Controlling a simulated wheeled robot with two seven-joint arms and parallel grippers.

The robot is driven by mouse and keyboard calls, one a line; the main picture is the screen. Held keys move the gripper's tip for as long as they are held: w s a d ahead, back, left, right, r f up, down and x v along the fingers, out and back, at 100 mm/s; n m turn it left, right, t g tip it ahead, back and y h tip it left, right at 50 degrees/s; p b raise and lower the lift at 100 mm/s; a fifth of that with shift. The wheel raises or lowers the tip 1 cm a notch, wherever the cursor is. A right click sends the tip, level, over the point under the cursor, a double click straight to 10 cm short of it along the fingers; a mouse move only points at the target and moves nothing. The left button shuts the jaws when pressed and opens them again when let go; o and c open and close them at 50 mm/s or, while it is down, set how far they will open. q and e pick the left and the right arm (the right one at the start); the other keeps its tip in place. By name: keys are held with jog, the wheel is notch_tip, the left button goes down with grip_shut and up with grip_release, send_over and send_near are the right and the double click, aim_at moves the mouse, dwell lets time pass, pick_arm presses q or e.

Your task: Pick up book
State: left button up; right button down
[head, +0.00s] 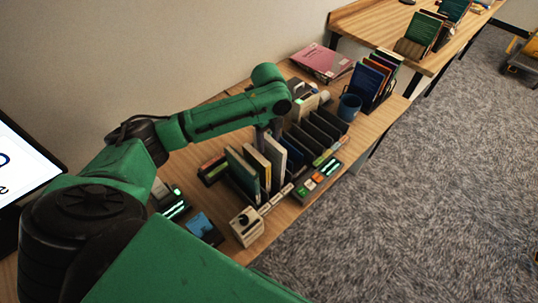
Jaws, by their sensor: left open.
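Several upright books stand in a row in a sorter on the wooden table. A dark green book (241,172) is at the left end, with pale-edged books (273,160) beside it and dark dividers or books (318,132) to the right. My left arm reaches in from the left, and my left gripper (263,137) points down just above the middle of the row, over the upper ends of the books. It is open. The arm hides part of the row's far side, and I cannot tell whether a book is between the fingers. My right gripper is not in view.
A blue mug (348,108) and a rack of coloured books (372,80) stand to the right. Pink folders (322,62) lie at the back. Small devices (246,226) and a lit button panel (320,181) line the front. A second table (358,22) is beyond.

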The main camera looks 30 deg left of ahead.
aim_at(269, 149)
pick_arm(q)
jog(key=f, duration=0.1)
jog(key=f+p, duration=0.1)
jog(key=f, duration=0.2)
jog(key=shift+w+f, duration=0.3)
jog(key=shift+w, duration=0.05)
jog(key=shift+s+f, duration=0.1)
jog(key=shift+s, duration=0.1)
jog(key=shift+c, duration=0.9)
jog(key=shift+w, duration=0.15)
grip_shut()
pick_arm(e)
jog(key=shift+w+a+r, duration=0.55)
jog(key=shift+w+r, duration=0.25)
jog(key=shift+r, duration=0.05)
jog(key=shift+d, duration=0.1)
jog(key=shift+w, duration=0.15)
